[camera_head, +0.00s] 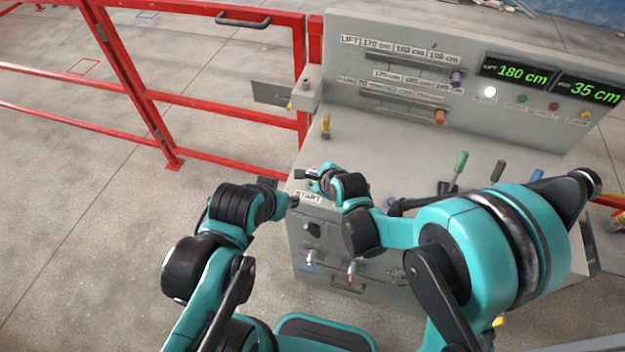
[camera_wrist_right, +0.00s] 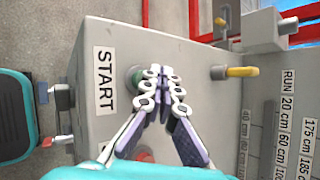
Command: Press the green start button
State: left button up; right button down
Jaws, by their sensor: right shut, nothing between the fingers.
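The green start button (camera_wrist_right: 133,76) shows in the right wrist view as a dark green round edge beside the START label (camera_wrist_right: 105,80). My right gripper's fingers (camera_wrist_right: 165,76) are shut and empty, and their tips partly cover the button. I cannot tell whether they touch it. In the head view my right gripper (camera_head: 306,175) is over the panel's left front corner, just above the START label (camera_head: 309,197), and the button is hidden there. My left gripper (camera_head: 291,200) is close by, at the panel's left front edge; its finger opening is unclear.
A yellow-handled lever (camera_wrist_right: 242,71) stands beyond the fingers, and a red part (camera_wrist_right: 143,155) lies near the label. Several coloured levers, such as the green one (camera_head: 461,162), stand farther right. Displays (camera_head: 515,72) read 180 cm and 35 cm. A red fence (camera_head: 210,115) is at left.

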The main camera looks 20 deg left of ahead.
jog(key=shift+f, duration=0.1)
dwell(0.8)
jog(key=shift+f+b, duration=0.35)
jog(key=shift+b, duration=0.2)
jog(key=shift+f+b, duration=0.45)
jog(key=shift+b, duration=0.1)
dwell(0.4)
dwell(0.4)
jog(key=shift+r+p, duration=0.65)
jog(key=shift+r, duration=0.25)
jog(key=shift+r, duration=0.1)
notch_tip(320, 180, up, 5)
jog(key=p, duration=0.3)
jog(key=shift+p, duration=0.35)
